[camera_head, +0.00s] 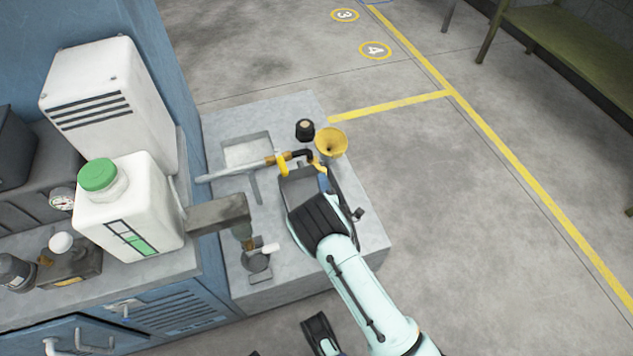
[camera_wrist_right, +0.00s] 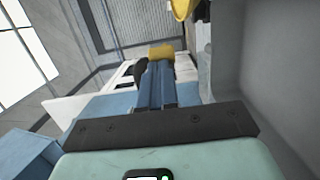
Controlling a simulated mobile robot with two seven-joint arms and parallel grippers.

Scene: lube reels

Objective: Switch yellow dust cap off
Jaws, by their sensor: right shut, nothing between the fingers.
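A yellow funnel-shaped piece (camera_head: 331,142) stands at the far right edge of the grey bench, with its open mouth facing up. A smaller yellow ring (camera_head: 281,165) sits on a pipe-like nozzle (camera_head: 240,169) left of it. I cannot tell for sure which is the dust cap. My right gripper (camera_head: 320,168) is just below the funnel-shaped piece, shut and empty. In the right wrist view its blue fingers (camera_wrist_right: 157,68) are together, with a yellow cylinder (camera_wrist_right: 160,52) just beyond the tips; contact is unclear. A dark piece at the bottom may be my left gripper (camera_head: 319,332); its fingers are unclear.
A black round knob (camera_head: 305,129) stands beside the funnel-shaped piece. A white jug with a green lid (camera_head: 98,175) stands on the blue cabinet at left. A grey bracket (camera_head: 218,212) juts over the bench. The floor (camera_head: 480,230) at right is clear.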

